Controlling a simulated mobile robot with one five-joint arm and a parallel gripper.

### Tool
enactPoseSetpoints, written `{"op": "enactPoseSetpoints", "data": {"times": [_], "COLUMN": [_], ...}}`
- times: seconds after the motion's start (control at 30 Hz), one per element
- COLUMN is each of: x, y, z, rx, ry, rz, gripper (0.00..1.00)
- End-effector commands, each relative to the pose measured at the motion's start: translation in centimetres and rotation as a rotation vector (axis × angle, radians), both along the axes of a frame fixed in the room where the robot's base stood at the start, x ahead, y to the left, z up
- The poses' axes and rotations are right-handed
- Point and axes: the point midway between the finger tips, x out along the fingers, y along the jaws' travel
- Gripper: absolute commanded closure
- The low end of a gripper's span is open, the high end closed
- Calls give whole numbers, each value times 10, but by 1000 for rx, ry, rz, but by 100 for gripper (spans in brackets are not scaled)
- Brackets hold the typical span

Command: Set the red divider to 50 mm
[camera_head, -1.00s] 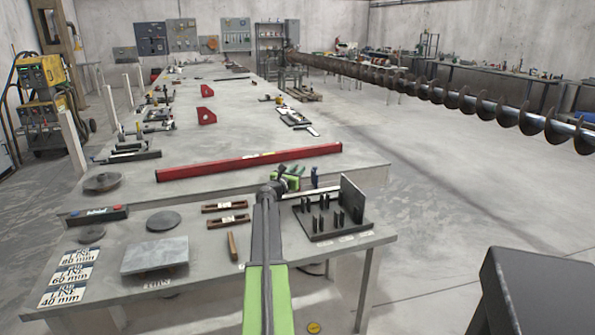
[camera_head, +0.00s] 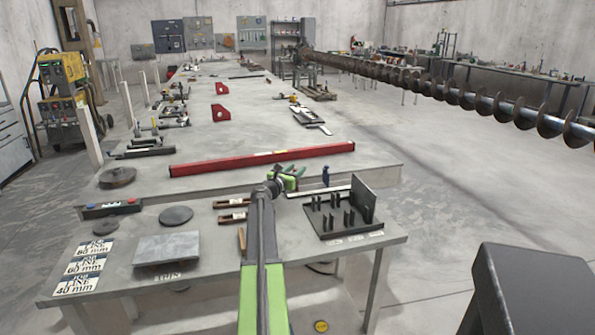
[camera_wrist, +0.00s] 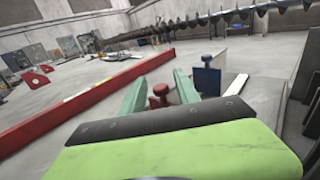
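My gripper (camera_head: 290,178) is over the near bench's back edge in the head view. In the wrist view its two green fingers (camera_wrist: 163,88) are apart, one on each side of a red knob-topped piece (camera_wrist: 160,93), which looks like the red divider. I cannot tell whether either finger touches it. The red piece is mostly hidden in the head view. A blue knob-topped piece (camera_head: 326,175) stands upright to the right of my gripper; it also shows in the wrist view (camera_wrist: 207,78). A white strip (camera_head: 318,191) lies near the blue piece.
A dark tray with upright pegs (camera_head: 345,218) is close on the right. A long red bar (camera_head: 262,158) lies behind. Job line cards (camera_head: 82,266), including 40 mm and 60 mm, lie at the left, with a grey plate (camera_head: 166,248) beside them.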

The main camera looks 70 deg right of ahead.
Motion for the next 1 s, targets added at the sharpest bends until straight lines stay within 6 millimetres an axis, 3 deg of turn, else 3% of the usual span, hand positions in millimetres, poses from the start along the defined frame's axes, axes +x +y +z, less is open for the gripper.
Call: {"op": "enactPoseSetpoints", "data": {"times": [0.23, 0.37, 0.47, 0.8, 1.0], "x": [-6, -5, -3, 14, 22], "y": [-2, 7, 27, 122, 158], "z": [0, 0, 0, 0, 0], "rx": [0, 0, 0, 0, 0], "ry": [0, 0, 0, 0, 0], "rz": [-7, -7, -7, -5, -5], "gripper": [61, 61, 61, 61, 61]}}
